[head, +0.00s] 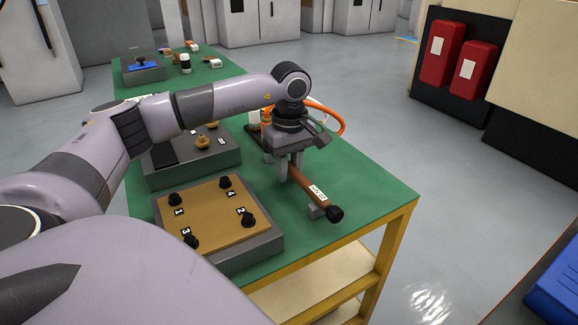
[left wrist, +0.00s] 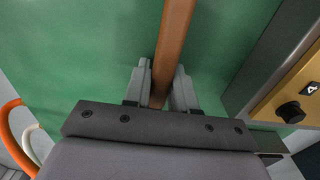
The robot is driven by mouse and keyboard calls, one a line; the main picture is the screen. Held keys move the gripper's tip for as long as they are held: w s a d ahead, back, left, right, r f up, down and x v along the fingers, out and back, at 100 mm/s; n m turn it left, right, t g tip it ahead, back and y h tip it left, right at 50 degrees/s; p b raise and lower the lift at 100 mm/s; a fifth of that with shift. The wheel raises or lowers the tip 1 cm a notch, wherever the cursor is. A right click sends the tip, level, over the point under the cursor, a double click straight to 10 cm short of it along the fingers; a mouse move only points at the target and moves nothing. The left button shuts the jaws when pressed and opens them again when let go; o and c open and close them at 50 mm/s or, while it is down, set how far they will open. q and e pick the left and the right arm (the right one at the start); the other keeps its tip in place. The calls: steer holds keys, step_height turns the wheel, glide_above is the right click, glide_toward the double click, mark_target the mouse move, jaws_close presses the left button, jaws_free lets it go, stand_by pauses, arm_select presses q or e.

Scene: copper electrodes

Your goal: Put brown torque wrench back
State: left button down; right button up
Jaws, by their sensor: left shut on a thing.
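The brown torque wrench (head: 325,201) lies low over the right part of the green table (head: 378,198), with a white label and a black end knob toward the front right. A small grey support (head: 316,211) shows beside its knob end; I cannot tell whether the wrench rests in it. My left gripper (head: 294,176) points down and is shut on the wrench shaft. In the left wrist view the shaft (left wrist: 174,45) runs between both fingers (left wrist: 161,95). The wrench's far end is hidden under the gripper. My right gripper is not in view.
A grey fixture with a tan plate (head: 210,214) and several numbered black knobs stands left of the wrench. Behind it is a grey block (head: 190,163) with brass parts. An orange hose (head: 334,113) loops behind the gripper. The table's right front corner is clear.

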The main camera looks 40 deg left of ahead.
arm_select(q)
steer(key=shift+f, duration=0.1)
steer(key=shift+c, duration=1.8)
jaws_free()
steer(key=shift+r+p, duration=2.35)
steer(key=shift+r, duration=0.7)
step_height(320, 180, up, 7)
steer(key=shift+d+b, duration=0.15)
steer(key=shift+b, duration=0.15)
